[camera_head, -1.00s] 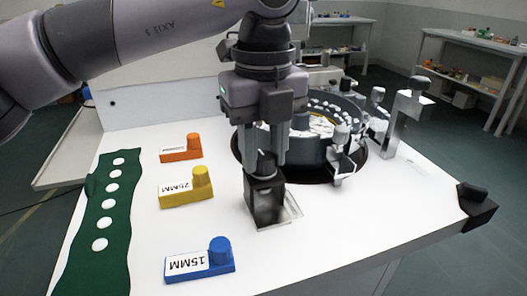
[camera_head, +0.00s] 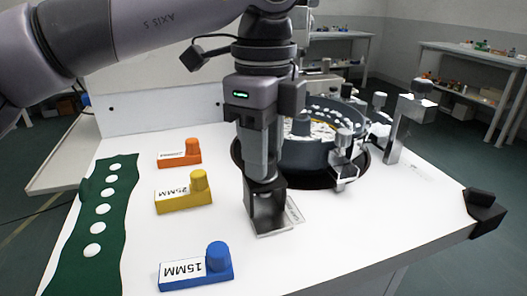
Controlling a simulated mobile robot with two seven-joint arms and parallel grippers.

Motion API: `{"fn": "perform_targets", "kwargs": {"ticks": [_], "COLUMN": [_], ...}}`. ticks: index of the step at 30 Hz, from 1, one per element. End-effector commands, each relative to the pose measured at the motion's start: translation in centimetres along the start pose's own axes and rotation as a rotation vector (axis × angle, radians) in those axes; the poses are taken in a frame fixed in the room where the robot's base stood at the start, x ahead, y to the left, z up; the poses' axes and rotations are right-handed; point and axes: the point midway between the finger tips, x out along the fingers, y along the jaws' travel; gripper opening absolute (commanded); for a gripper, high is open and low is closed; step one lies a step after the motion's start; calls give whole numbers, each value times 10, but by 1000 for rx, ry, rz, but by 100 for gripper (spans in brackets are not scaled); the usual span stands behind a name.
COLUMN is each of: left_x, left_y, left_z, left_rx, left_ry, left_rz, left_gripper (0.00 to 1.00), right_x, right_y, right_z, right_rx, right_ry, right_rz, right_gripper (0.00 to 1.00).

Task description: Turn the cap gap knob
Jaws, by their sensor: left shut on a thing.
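My left gripper (camera_head: 264,179) points straight down over a dark metal block (camera_head: 266,211) near the middle of the white worktop. It is shut on the small knob at the top of this block, which I take for the cap gap knob; the fingers hide most of it. A small pale label plate (camera_head: 293,210) lies at the block's right side. My right gripper is not in view.
A round dark bowl feeder (camera_head: 308,155) with small white parts stands just behind the gripper, with a metal bracket (camera_head: 398,135) to its right. Orange (camera_head: 192,149), yellow (camera_head: 197,187) and blue (camera_head: 218,260) labelled blocks and a green strip (camera_head: 91,225) lie left. The front right is clear.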

Motion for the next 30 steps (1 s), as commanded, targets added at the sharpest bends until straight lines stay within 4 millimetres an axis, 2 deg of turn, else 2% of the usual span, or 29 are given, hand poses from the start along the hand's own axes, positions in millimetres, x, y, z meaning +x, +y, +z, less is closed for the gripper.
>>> {"fn": "perform_targets", "kwargs": {"ticks": [15,16,18,26,30], "left_x": [-2,-2,-2,-1,-12], "left_y": [0,0,0,0,0], "left_z": [0,0,0,0,0], "left_rx": [-20,-20,-20,-19,-20], "left_ry": [0,0,0,0,-1], "left_rz": [-5,-5,-4,-2,-3], "left_gripper": [2,39,58,58,58], "right_x": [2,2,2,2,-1], "right_y": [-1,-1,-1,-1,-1], "right_z": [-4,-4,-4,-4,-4], "right_rx": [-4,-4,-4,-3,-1], "right_ry": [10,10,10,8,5], "right_rz": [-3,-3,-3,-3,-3], "right_gripper": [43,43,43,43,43]}}
